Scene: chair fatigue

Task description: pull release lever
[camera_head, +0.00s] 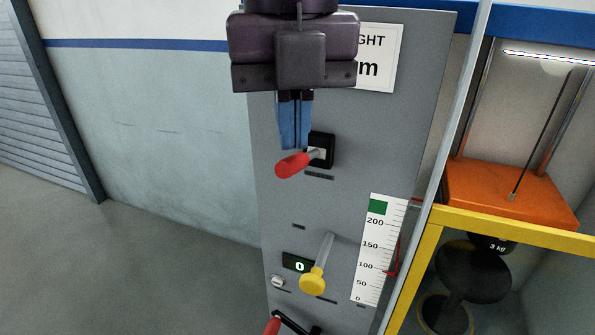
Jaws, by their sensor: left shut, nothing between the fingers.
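The release lever (293,164) has a red grip and sticks out of a black mount on the grey panel. My left gripper (294,147) comes down from the top of the view, its blue fingers shut and empty. The fingertips are just above the red grip, close to the black mount. I cannot tell whether they touch the lever. My right gripper is not in view.
The grey panel (350,205) also carries a yellow knob (313,282), a small display reading 0 and a white scale (377,250). A red-handled crank (272,326) shows at the bottom edge.

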